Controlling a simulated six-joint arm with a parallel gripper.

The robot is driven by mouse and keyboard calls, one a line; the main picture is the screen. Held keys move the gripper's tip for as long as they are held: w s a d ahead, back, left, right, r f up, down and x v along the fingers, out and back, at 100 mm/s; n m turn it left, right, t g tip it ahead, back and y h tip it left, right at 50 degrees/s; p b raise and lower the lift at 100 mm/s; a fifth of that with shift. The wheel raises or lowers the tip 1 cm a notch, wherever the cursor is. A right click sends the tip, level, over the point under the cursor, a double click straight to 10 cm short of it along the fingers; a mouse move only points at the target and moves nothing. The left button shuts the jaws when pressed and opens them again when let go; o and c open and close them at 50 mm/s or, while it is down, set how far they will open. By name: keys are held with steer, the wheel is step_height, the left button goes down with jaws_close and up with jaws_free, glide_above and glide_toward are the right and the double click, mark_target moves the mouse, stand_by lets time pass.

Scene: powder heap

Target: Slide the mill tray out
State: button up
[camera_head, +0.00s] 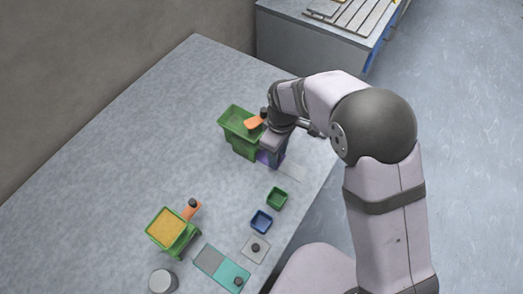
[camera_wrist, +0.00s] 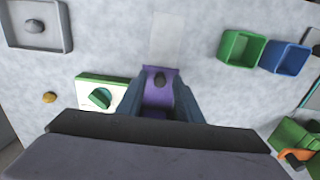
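The green mill (camera_head: 240,143) stands toward the back of the table, with an open hopper on top and an orange lever (camera_head: 254,123). The purple tray (camera_head: 264,157) shows low at its front, partly hidden by my arm. In the wrist view the tray (camera_wrist: 158,96) has a dark knob (camera_wrist: 161,79) and lies ahead of the dark palm. My gripper (camera_wrist: 160,103) is open, its two bluish fingers apart on either side of the tray; I cannot tell whether they touch it. In the head view the fingertips are hidden.
A pale strip (camera_wrist: 166,38) lies ahead of the tray on clear table. A green bin (camera_head: 277,198) and a blue bin (camera_head: 262,222) stand nearer. A green container of yellow powder (camera_head: 168,227) is front left. A dial panel (camera_wrist: 101,95) and grey tray (camera_wrist: 58,44) are left in the wrist view.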

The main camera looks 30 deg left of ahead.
jaws_close()
steer(key=shift+d+p, duration=0.55)
steer(key=shift+d, duration=4.55)
steer(key=shift+c, duration=0.2)
jaws_free()
steer(key=shift+d, duration=0.15)
